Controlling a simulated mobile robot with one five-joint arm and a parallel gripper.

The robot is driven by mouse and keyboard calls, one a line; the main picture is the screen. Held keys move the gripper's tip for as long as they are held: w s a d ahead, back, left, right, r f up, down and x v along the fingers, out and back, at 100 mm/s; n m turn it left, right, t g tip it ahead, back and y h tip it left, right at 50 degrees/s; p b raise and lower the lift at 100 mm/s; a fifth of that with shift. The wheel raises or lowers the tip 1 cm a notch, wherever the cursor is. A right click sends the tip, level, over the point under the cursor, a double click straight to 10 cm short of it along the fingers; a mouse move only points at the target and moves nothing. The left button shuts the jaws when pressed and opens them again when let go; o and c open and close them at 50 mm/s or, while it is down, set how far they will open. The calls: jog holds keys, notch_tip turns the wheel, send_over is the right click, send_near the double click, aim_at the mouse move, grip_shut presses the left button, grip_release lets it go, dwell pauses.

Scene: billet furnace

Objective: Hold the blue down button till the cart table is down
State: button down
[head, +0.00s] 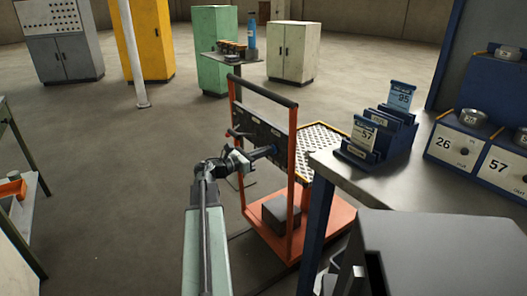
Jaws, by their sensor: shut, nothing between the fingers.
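The orange-framed cart (332,222) stands in the middle of the head view. Its table (318,148) is a pale perforated top with a yellow edge, and sits above the orange base with a gap between. A dark control panel (250,128) is fixed across the cart's upright frame. My gripper (274,150) is shut and empty, with its tip at the right part of this panel. A small bit of blue shows by the tip, probably the down button, mostly hidden by the gripper. I cannot tell whether the tip presses it.
A grey bench (430,192) with blue card holders (378,130) and numbered boxes stands close on the right, overlapping the cart table's edge in view. Cabinets (292,52) and a small stand with jars are behind.

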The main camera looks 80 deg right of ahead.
jog(key=shift+s+d, duration=0.1)
jog(key=shift+s, duration=0.3)
jog(key=v, duration=1.5)
jog(key=shift+d, duration=0.2)
